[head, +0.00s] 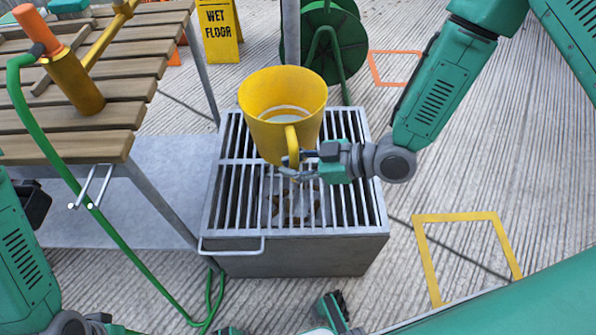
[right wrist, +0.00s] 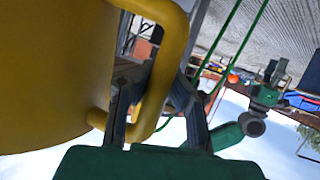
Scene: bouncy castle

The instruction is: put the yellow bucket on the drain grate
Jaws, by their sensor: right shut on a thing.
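The yellow bucket (head: 262,105) is upright, with pale liquid or a pale bottom showing inside. My right gripper (head: 293,166) is shut on its handle (head: 291,142), coming from the right. In the right wrist view the yellow handle (right wrist: 172,70) passes between the two fingers (right wrist: 155,115), with the bucket wall (right wrist: 50,75) filling the left. The drain grate (head: 235,195), grey bars on a metal box, lies under the bucket in the head view. I cannot tell whether the bucket's base touches the bars.
A wooden slatted table (head: 120,88) stands left, with a green hose (head: 40,130) hanging over its edge. A yellow wet floor sign (head: 218,30) and a green hose reel (head: 340,45) stand behind. A yellow floor square (head: 455,217) marks open floor at right.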

